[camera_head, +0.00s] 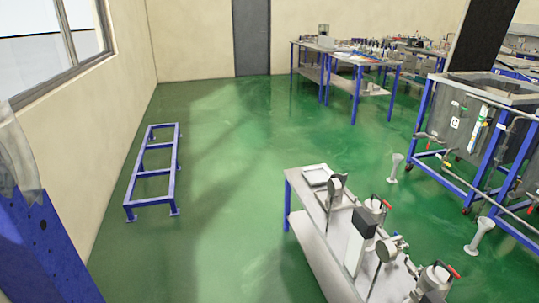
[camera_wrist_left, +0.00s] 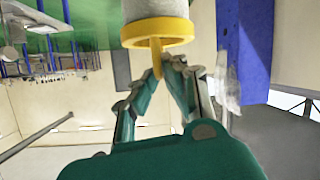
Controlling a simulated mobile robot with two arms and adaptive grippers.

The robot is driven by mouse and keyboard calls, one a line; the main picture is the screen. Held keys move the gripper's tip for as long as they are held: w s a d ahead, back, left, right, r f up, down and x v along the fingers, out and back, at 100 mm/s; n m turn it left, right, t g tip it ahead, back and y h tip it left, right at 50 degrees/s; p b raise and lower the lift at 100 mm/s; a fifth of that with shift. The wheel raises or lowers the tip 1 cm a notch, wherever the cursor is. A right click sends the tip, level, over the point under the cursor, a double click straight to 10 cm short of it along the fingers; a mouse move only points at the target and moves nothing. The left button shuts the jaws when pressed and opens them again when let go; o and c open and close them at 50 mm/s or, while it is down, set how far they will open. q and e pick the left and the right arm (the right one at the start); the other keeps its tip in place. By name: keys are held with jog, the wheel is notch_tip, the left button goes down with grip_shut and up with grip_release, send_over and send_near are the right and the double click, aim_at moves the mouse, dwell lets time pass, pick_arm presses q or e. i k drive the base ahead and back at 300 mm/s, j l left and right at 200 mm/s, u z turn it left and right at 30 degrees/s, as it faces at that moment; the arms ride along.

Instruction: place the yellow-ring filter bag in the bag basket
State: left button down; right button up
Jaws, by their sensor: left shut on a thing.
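The yellow-ring filter bag shows at the top of the left wrist view, with its yellow ring (camera_wrist_left: 158,33) and a pale grey-white bag body (camera_wrist_left: 155,9) cut off by the frame edge. A narrow yellow tab hangs from the ring. My left gripper (camera_wrist_left: 166,68) is shut on this tab, and the bag is apart from any surface I can see. Neither gripper nor the bag shows in the head view. My right gripper is in neither view. I cannot identify the bag basket in these frames.
A blue post (camera_head: 45,245) with a translucent grey piece (camera_head: 18,155) stands close at the left; the post also shows in the wrist view (camera_wrist_left: 247,45). A low blue frame (camera_head: 155,172) stands by the wall. An equipment table (camera_head: 318,232) is at front right. Green floor between is clear.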

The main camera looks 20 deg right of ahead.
aim_at(335, 200)
jog(key=i+z, duration=0.15)
jog(key=i, duration=0.5)
jog(key=i+z, duration=0.15)
jog(key=i, duration=0.55)
jog(key=i+j+z, duration=0.1)
jog(key=i, duration=0.55)
jog(key=i+z, duration=0.7)
jog(key=z, duration=0.15)
jog(key=i+j+z, duration=0.15)
jog(key=i+z, duration=0.15)
jog(key=z, duration=0.15)
jog(key=i+j+z, duration=0.25)
jog(key=z, duration=0.15)
